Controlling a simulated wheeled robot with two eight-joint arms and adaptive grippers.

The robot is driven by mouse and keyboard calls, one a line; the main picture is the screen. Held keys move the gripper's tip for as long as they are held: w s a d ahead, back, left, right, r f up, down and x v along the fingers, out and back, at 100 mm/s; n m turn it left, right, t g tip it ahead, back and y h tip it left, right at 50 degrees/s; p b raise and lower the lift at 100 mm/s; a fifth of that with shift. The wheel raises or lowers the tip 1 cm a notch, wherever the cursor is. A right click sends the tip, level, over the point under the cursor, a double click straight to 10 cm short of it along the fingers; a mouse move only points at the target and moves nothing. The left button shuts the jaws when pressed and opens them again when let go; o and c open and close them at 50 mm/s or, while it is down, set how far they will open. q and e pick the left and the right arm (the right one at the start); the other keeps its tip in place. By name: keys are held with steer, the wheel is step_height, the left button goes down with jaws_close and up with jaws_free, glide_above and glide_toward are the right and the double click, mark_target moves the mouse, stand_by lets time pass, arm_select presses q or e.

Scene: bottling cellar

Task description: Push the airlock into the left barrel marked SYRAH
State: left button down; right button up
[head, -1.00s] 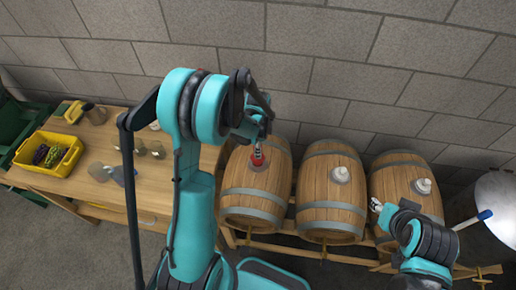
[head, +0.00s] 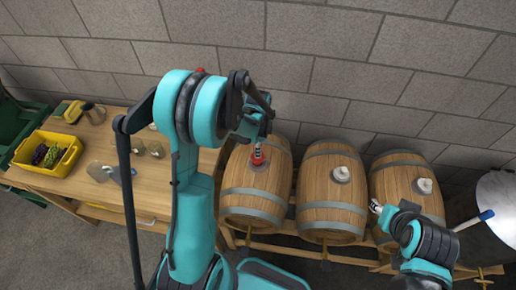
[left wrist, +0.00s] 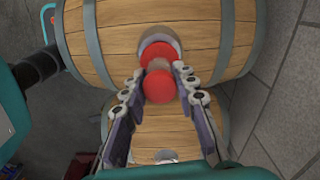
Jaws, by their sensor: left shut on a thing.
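The left barrel (head: 243,205) is wooden with grey hoops; I cannot read its marking. My left gripper (head: 258,146) is over its top, shut on the red airlock (head: 257,158). In the left wrist view the airlock (left wrist: 160,87) is between the fingertips of the left gripper (left wrist: 158,80). Its red lower part (left wrist: 158,52) overlaps the pale ring around the barrel's hole; I cannot tell how deep it sits. My right gripper (head: 376,207) is in front of the right barrel, and its fingers are too small to read.
The middle barrel (head: 330,190) and right barrel (head: 405,180) carry pale stoppers. All stand on a wooden rack against a block wall. At left, a wooden table (head: 75,185) holds a yellow crate (head: 28,163) and glassware. A metal vessel (head: 500,205) is at far right.

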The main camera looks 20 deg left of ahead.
arm_select(q)
steer(key=shift+f+b, duration=1.15)
steer(key=shift+b, duration=0.2)
stand_by(1.0)
steer(key=c, duration=0.6)
jaws_free()
steer(key=shift+r+p, duration=2.6)
steer(key=shift+r, duration=1.45)
